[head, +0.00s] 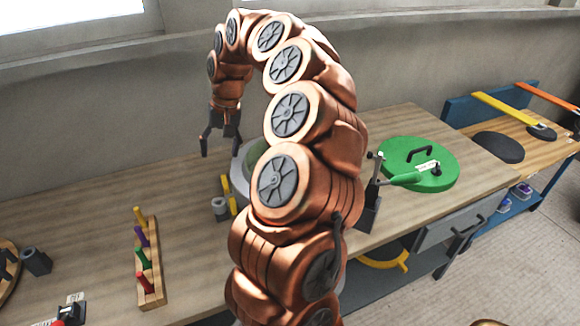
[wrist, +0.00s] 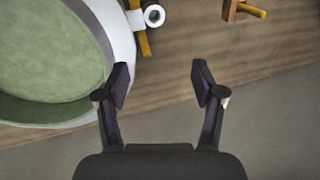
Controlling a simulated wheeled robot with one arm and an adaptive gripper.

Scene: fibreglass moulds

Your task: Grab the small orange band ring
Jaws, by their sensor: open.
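I cannot make out a small orange band ring in either view; it may be hidden or too small to tell. My gripper (head: 220,150) hangs from the arched arm over the back of the wooden table, near the wall. In the wrist view my gripper (wrist: 160,82) is open, with its two dark fingers spread and nothing between them. Below it show the table's edge and a grey surface beyond. My copper arm hides part of the table in the head view.
A large round mould (wrist: 108,20), pale-rimmed and green inside, stands beside my gripper. Near it are a small roll (head: 219,206) and a yellow tool (wrist: 143,40). A wooden rack (head: 152,284) with several coloured pegs stands front left; a green lid (head: 395,158) lies right.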

